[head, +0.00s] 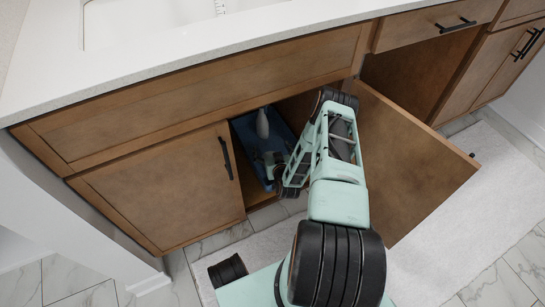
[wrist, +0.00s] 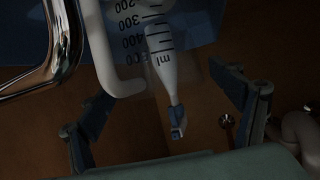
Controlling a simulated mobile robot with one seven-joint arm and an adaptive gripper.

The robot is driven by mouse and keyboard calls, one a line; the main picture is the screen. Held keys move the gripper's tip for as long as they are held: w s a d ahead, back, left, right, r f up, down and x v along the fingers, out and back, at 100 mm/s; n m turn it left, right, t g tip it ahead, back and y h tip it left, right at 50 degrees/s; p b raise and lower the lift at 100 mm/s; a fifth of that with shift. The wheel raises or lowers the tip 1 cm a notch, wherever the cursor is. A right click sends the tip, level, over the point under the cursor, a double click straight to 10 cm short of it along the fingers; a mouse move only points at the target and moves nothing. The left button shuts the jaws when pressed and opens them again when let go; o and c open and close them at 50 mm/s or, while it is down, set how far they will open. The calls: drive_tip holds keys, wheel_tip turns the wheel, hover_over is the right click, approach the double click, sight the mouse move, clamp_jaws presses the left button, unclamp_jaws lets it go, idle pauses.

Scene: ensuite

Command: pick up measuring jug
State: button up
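The measuring jug (wrist: 104,50) shows at the top of the wrist view, with a pale handle at the left and black ml marks on a see-through body. Its outline is faint in the dark, and I cannot pick it out in the cabinet in the head view. My gripper (wrist: 160,103) is open, with its two fingers wide apart below and to either side of the jug; nothing is held. In the head view my gripper (head: 274,164) reaches into the open cabinet under the counter, partly hidden by my arm.
A grey tapered bottle (head: 262,123) with a blue tip appears behind or beside the jug; it also shows in the wrist view (wrist: 163,75). A blue bin (head: 243,128) is inside. A chrome pipe (wrist: 45,72) is at left. The open door (head: 415,165) stands right of my arm.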

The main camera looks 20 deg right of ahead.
drive_tip(key=c, duration=1.7)
drive_tip(key=shift+c, duration=0.2)
drive_tip(key=shift+r, duration=0.15)
